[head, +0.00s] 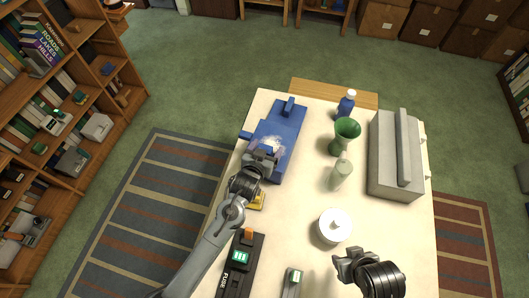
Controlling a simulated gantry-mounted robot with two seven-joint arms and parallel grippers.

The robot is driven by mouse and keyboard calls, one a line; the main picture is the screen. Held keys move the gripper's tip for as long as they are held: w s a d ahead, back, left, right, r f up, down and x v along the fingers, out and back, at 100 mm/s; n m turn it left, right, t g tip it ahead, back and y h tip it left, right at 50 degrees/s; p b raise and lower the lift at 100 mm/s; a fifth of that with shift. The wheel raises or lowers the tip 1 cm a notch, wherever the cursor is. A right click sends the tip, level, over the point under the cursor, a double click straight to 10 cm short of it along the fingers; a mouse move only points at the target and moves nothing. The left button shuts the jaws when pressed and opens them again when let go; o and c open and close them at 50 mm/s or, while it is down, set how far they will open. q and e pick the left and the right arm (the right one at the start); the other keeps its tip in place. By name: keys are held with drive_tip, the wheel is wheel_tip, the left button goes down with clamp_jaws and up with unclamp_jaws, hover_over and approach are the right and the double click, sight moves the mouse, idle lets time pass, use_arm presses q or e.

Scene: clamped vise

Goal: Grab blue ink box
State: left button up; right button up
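A large blue vise-like block (287,122) lies at the left far part of the table, with a raised blue piece at its far end. No separate blue ink box can be told apart from it. My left gripper (264,156) is over the near part of the block, beside a small pale, glassy-looking patch (272,143). The gripper hides what is under it, and I cannot tell whether its fingers are touching or holding anything. My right gripper (346,262) is at the near right of the table, apart from the block, near a white round lidded pot (335,226).
A blue bottle (346,105), a green vase (345,136) and a pale green bottle (341,175) stand mid-table. A grey toolbox-like case (396,155) fills the right side. A yellow item (257,201) is near my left wrist.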

use_arm(q)
drive_tip(key=c, duration=0.9)
drive_tip(key=shift+c, duration=0.2)
drive_tip(key=shift+r, duration=0.1)
